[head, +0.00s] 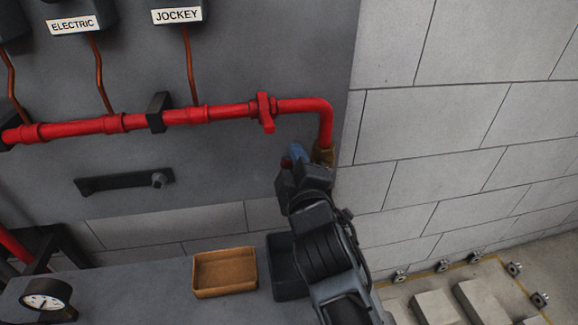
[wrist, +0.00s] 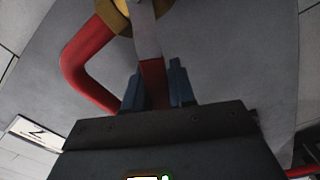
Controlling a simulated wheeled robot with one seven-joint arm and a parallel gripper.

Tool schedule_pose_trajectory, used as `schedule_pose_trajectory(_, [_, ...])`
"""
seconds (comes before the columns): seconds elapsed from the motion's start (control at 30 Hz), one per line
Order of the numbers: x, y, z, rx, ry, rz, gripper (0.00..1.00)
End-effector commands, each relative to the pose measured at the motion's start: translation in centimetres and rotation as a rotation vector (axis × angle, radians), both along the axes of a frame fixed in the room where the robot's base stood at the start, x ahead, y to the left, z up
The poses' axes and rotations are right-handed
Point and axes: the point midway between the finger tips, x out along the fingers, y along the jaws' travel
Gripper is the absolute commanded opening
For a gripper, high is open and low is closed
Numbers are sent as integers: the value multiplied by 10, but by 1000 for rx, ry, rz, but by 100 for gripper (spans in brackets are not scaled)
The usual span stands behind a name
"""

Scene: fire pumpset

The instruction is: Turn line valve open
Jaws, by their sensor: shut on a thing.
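The line valve's brass body (head: 323,155) sits at the lower end of the red pipe's right-hand bend. It also shows at the top of the wrist view (wrist: 122,7). Its lever has a grey metal arm (wrist: 146,35) and a red grip (wrist: 153,80). My gripper (head: 293,158) is beside the valve, on its left in the head view. In the wrist view its blue fingers (wrist: 157,82) stand on both sides of the red grip and are shut on it. My gripper and wrist hide much of the lever in the head view.
The red pipe (head: 228,111) runs along the grey panel, with a red fitting (head: 265,112) above my gripper. A dark bracket (head: 125,181) sticks out at left. Below are an orange tray (head: 225,272), a dark tray (head: 284,266) beside my arm, and a gauge (head: 46,299).

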Motion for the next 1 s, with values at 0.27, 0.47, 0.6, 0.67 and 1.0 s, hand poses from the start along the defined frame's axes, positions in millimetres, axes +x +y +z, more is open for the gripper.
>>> schedule_pose_trajectory(0.27, [3, -11, 18, 249, 69, -1, 0])
schedule_pose_trajectory(0.47, [6, -19, 26, 400, 113, -1, 0])
schedule_pose_trajectory(0.6, [7, -23, 30, 481, 136, -1, 0])
schedule_pose_trajectory(0.67, [7, -25, 31, 511, 146, 0, 0])
schedule_pose_trajectory(1.0, [9, -30, 34, 594, 172, 1, 0])
